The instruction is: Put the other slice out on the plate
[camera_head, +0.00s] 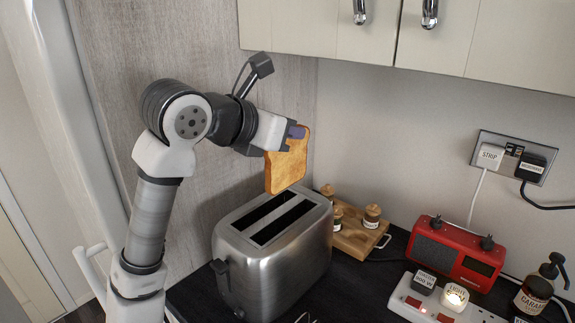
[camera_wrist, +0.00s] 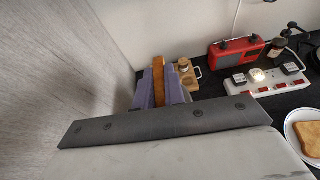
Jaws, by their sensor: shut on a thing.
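My gripper (camera_head: 290,137) is shut on a browned slice of toast (camera_head: 287,165). It holds the slice upright above the far end of the metal toaster (camera_head: 276,240). In the wrist view the slice (camera_wrist: 158,80) shows edge-on between the purple finger pads. The toaster's two slots look dark and empty from the head view. A white plate (camera_wrist: 289,127) is at the right edge of the wrist view, with another slice of toast (camera_wrist: 309,138) lying on it. The plate is not seen in the head view.
A wooden board with small jars (camera_head: 352,234) is right of the toaster. Further right are a red radio (camera_head: 454,251), a white power strip (camera_head: 440,303) and a dark bottle (camera_head: 533,295). Cabinets (camera_head: 415,40) hang above. A wood-grain panel (camera_head: 190,50) stands behind my arm.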

